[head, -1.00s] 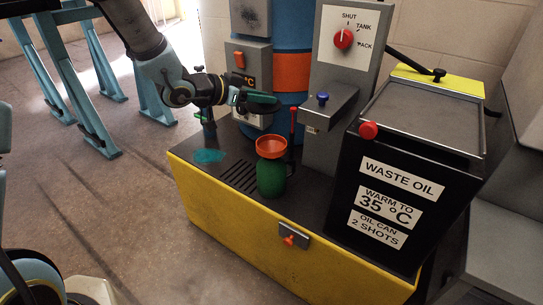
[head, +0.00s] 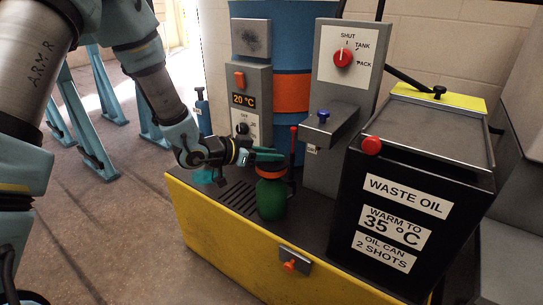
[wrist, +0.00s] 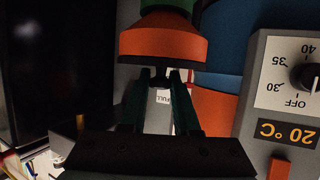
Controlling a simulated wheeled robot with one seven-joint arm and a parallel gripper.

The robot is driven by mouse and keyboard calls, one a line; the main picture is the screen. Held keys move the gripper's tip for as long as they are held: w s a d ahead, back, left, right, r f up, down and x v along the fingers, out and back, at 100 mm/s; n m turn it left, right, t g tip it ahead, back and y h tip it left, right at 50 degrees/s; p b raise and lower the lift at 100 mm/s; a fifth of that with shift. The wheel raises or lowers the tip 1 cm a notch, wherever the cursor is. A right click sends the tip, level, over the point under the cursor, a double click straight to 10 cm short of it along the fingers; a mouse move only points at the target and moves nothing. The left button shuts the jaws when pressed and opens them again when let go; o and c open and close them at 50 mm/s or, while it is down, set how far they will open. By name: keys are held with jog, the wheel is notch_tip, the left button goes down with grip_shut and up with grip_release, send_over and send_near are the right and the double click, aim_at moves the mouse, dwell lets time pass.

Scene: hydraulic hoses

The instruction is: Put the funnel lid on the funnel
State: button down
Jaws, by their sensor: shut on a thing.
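The orange funnel (head: 271,173) stands wide end up on the green oil can (head: 271,198). In the wrist view, which is upside down, the funnel (wrist: 163,43) and the can (wrist: 189,4) also show. My gripper (head: 277,157) is at the top of the funnel and hides much of it. In the wrist view its two dark green fingers (wrist: 164,82) are shut on a small dark part, apparently the knob of the dark funnel lid (wrist: 162,63). The lid is at the funnel's mouth. I cannot tell whether it rests fully on it.
The can stands on a dark bench top (head: 222,213) with a yellow front. A red-tipped lever (head: 293,150) rises just behind it. The grey dial post (head: 337,110) and black waste oil box (head: 398,200) stand to the right. A heater box (head: 252,85) reads 20 °C.

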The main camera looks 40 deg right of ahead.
jog(key=c, duration=0.6)
grip_release()
jog(key=shift+c, duration=0.2)
